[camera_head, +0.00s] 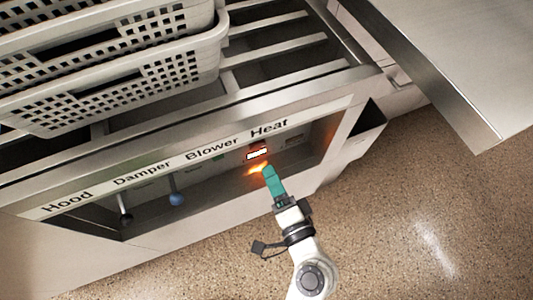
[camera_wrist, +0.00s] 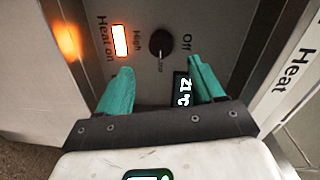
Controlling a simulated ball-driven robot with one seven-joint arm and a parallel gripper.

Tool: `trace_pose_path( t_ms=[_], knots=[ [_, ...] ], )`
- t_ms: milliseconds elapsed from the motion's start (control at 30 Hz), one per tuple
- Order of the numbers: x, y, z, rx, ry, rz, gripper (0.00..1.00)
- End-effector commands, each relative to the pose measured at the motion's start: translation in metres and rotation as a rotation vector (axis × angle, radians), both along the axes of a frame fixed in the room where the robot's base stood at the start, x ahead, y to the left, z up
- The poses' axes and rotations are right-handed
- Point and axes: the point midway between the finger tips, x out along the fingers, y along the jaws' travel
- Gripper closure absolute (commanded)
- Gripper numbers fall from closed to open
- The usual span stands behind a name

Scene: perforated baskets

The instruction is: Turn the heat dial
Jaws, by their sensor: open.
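The heat dial (camera_wrist: 161,44) is a round black knob with a pale pointer line in the wrist view, on a grey panel between the printed words "High" and "Off". My gripper (camera_wrist: 158,80) is open, with one teal finger on each side below the dial in that view. No contact with the dial shows. In the head view my gripper (camera_head: 268,170) is at the panel recess under the "Heat" label, and the dial cannot be made out there. A lit switch (camera_wrist: 120,40) marked "Heat on" glows beside the dial; it also shows in the head view (camera_head: 257,153).
Perforated baskets (camera_head: 120,84) are stacked on the slatted counter at the upper left. A black knob lever (camera_head: 125,218) and a blue knob lever (camera_head: 177,199) sit in the recess to the left. A metal table (camera_head: 450,60) stands at the upper right. The speckled floor is clear.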

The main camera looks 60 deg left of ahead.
Motion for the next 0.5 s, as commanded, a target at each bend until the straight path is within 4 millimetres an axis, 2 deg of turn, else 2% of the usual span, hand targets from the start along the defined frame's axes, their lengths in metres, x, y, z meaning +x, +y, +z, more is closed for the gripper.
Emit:
trace_pose_path(
  t_ms=[100,200,500],
  knots=[
    [-0.001,-0.017,0.001,-0.001,0.0,-0.001,0.33],
    [-0.002,-0.025,0.001,0.0,0.001,0.0,0.33],
    [-0.002,-0.029,0.002,0.0,-0.001,0.0,0.33]
  ],
)
